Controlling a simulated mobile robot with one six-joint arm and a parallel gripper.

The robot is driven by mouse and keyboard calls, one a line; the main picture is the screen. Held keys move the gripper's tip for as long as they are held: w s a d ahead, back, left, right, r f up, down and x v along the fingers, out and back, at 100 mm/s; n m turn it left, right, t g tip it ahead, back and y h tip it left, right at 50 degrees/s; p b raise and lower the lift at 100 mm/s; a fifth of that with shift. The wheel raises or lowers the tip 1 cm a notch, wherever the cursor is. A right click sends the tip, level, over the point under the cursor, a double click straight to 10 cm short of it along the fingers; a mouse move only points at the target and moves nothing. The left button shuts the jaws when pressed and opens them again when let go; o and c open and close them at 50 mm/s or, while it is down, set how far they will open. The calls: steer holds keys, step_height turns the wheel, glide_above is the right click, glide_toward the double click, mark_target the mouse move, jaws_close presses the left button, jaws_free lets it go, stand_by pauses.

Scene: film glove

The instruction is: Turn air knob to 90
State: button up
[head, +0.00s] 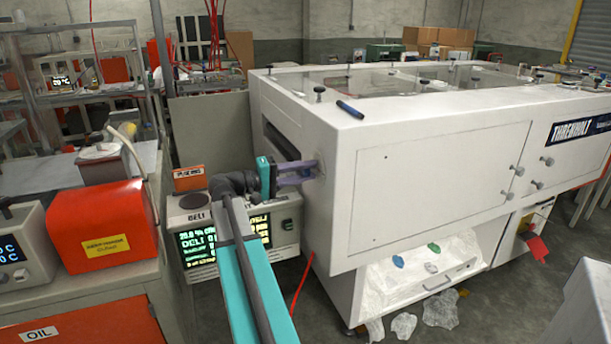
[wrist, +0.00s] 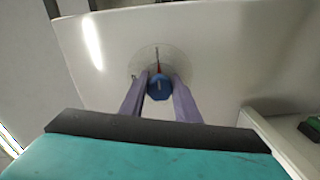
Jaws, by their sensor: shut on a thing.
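The air knob (wrist: 159,85) is a small blue knob on the white end face of the large machine (head: 430,165). A round dial plate lies around it, and a thin red pointer (wrist: 157,58) runs up from the knob. My gripper (wrist: 160,82) is shut on the knob, one purple finger on each side. In the head view my gripper (head: 312,169) reaches the machine's left end face, and the fingers hide most of the knob. The dial's figures are too small to read.
A red box (head: 103,225) stands on the bench at left. A dark blue pen-like object (head: 350,109) lies on the machine's top edge.

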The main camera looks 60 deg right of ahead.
steer(key=shift+s+f, duration=0.1)
steer(key=o, duration=1)
steer(key=shift+o, duration=0.2)
steer(key=v, duration=1.4)
steer(key=shift+b, duration=0.3)
steer(key=shift+d, duration=0.1)
